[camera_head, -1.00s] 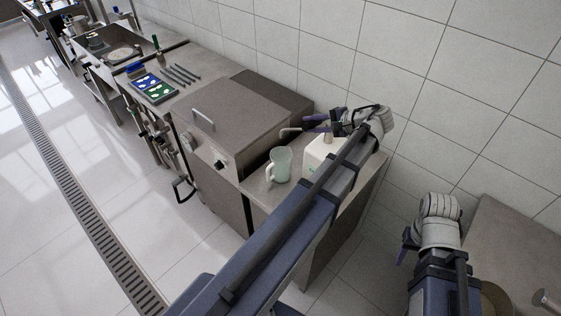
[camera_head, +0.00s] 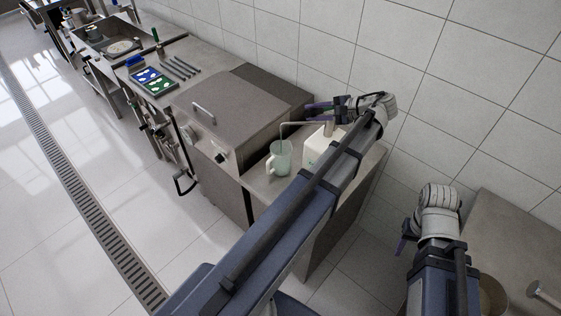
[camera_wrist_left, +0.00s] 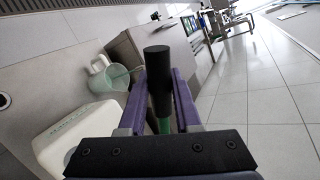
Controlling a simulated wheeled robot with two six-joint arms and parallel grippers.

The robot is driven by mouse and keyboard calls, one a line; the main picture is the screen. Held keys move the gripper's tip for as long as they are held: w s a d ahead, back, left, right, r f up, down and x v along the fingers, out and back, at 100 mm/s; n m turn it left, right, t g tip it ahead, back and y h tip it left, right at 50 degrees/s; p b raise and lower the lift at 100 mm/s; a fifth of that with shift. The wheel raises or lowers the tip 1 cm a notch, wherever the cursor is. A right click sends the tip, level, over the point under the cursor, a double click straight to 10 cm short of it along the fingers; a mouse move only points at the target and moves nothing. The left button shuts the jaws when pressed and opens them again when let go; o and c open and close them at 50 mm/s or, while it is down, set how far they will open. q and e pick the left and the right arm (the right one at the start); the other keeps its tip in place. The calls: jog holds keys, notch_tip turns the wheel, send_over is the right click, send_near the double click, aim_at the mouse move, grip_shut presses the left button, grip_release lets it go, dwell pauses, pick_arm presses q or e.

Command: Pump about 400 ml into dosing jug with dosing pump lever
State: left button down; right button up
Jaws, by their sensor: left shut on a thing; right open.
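The dosing jug (camera_head: 279,159), pale green with a handle, stands on the counter beside the white pump canister (camera_head: 314,150). A thin spout (camera_head: 299,123) reaches from the pump over the jug, and a thin greenish line drops from its end into the jug. My left gripper (camera_head: 330,108) is above the canister. In the left wrist view its purple fingers (camera_wrist_left: 164,92) are shut on the dosing pump lever (camera_wrist_left: 158,65), a black grip on a green shaft. The jug (camera_wrist_left: 108,78) also shows there; its fill level is unclear. My right gripper (camera_head: 405,240) is open and empty, low at the right.
A steel machine with a handled lid (camera_head: 235,112) stands left of the jug. Beyond it lie a blue and green tray (camera_head: 153,80) and several dark rods (camera_head: 181,67). A tiled wall is close behind the canister. A steel table (camera_head: 510,225) is at the right.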

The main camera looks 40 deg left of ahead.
pick_arm(q)
jog(key=shift+s+f+n+t+b, duration=0.15)
jog(key=shift+s+f+t+b, duration=0.05)
jog(key=shift+f, duration=0.3)
jog(key=shift+s+f+n+t+b, duration=0.15)
jog(key=shift+s+f+t, duration=0.05)
jog(key=shift+f, duration=0.25)
jog(key=f+b, duration=0.1)
jog(key=f+n+t+b, duration=0.1)
jog(key=f+b, duration=0.1)
jog(key=f+n+t+b, duration=0.1)
jog(key=f, duration=0.1)
jog(key=shift+s, duration=0.25)
pick_arm(e)
notch_tip(320, 180, down, 6)
jog(key=shift+r, duration=0.1)
